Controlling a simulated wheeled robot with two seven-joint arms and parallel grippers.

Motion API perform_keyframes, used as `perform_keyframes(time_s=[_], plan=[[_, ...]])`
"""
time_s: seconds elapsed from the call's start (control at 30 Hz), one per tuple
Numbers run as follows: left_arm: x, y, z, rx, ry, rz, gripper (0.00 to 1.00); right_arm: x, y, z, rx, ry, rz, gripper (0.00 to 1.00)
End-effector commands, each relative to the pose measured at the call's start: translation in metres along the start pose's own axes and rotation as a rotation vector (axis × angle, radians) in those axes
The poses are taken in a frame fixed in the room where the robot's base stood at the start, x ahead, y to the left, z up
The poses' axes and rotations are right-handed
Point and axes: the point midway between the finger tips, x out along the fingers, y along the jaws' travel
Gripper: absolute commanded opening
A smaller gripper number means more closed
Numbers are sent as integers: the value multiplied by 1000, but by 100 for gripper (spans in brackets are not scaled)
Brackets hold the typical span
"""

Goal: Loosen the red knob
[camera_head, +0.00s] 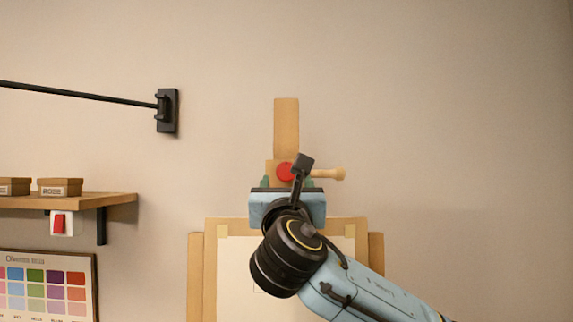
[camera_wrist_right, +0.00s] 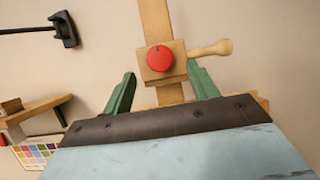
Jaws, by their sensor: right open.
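The red knob (camera_head: 285,171) is on the front of a wooden block on the easel's upright post (camera_head: 286,125). In the right wrist view the red knob (camera_wrist_right: 160,58) shows whole, between the two green fingers and beyond them. A pale wooden handle (camera_head: 329,174) sticks out to the right of the block. My right gripper (camera_wrist_right: 162,90) is open and empty, its fingers spread to either side of the knob's block. I cannot tell whether either finger touches the block. In the head view my right wrist hides most of the fingers and part of the knob's right side. My left gripper is not in view.
The easel holds a pale board (camera_head: 232,270) below my wrist. At left, a wooden shelf (camera_head: 118,198) carries small boxes (camera_head: 60,187), with a red switch (camera_head: 59,224) and a colour chart (camera_head: 47,302) below. A black rod (camera_head: 80,93) juts from the wall.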

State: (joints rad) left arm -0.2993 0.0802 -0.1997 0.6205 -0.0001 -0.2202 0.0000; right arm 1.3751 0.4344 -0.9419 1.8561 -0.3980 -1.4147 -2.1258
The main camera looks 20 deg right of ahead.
Motion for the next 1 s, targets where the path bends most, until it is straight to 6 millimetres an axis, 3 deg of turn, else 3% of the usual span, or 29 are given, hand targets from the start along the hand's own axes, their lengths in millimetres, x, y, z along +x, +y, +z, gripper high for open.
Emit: perform_keyframes(time_s=[0.1, 0.3, 0.73, 1.0], plan=[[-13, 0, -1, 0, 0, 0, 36, 26, 0, 3, -1, 1, -3, 59], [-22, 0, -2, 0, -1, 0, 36, 50, 0, 2, 0, 0, 0, 59], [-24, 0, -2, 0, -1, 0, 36, 58, 1, 0, 1, 0, 2, 59], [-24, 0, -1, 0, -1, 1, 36, 58, 0, 0, 1, 0, 2, 23]])
